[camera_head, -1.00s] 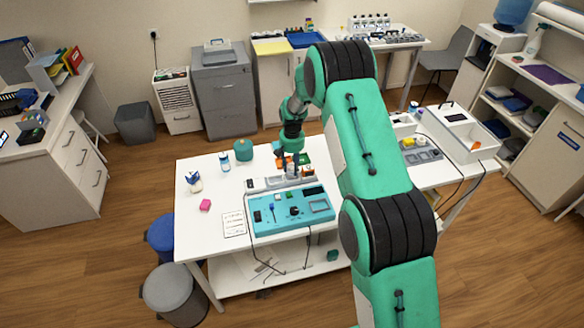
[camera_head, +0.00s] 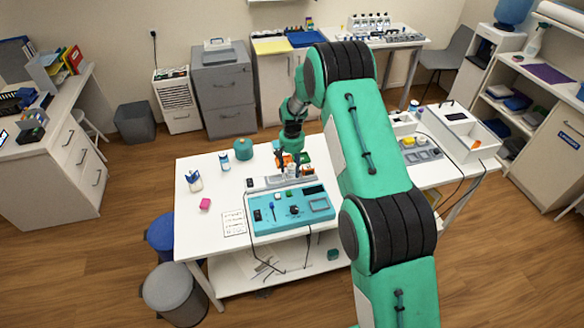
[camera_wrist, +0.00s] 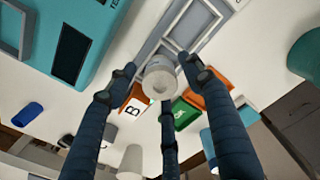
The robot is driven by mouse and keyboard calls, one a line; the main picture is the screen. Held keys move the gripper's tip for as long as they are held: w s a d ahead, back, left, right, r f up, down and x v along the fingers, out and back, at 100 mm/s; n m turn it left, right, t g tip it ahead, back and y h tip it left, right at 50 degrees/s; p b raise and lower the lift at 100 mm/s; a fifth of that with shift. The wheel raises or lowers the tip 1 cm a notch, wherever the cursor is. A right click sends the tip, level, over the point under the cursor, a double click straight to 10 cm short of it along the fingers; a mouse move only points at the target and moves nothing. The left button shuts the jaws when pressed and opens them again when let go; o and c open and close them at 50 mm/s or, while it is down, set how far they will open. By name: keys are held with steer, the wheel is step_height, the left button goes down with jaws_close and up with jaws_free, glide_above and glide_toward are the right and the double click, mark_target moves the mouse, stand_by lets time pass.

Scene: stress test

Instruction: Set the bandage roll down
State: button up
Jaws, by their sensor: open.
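The bandage roll (camera_wrist: 160,76), a whitish cylinder, is between my fingertips in the wrist view. It is at the edge of the grey compartment tray (camera_wrist: 205,22); I cannot tell which compartment it rests in. My gripper (camera_wrist: 158,88) is open, with its dark blue fingers spread around the roll. In the head view, my gripper (camera_head: 287,158) points down over the grey tray (camera_head: 262,182) behind the teal panel; the roll is hard to make out there.
An orange block marked B (camera_wrist: 134,106) and a green block (camera_wrist: 185,115) sit close to the fingers. The teal panel (camera_head: 290,209) is in front of the tray.

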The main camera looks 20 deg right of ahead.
step_height(320, 180, up, 13)
steer(key=p, duration=0.1)
stand_by(0.7)
steer(key=shift+f, duration=0.1)
stand_by(0.4)
step_height(320, 180, up, 18)
steer(key=t, duration=0.1)
glide_above(292, 166)
steer(key=s, duration=0.9)
steer(key=s+a+r+n+t, duration=0.1)
steer(key=s+a+r+t, duration=0.1)
steer(key=s+r, duration=0.95)
steer(key=s+r+t, duration=0.1)
steer(key=s+r, duration=0.1)
steer(key=s, duration=1.3)
steer(key=s+r+n+t, duration=0.1)
steer(key=s+r, duration=0.1)
steer(key=s, duration=1.4)
steer(key=shift+s+a+r+t, duration=0.2)
steer(key=shift+s+a+t, duration=0.05)
steer(key=shift+s+t, duration=0.05)
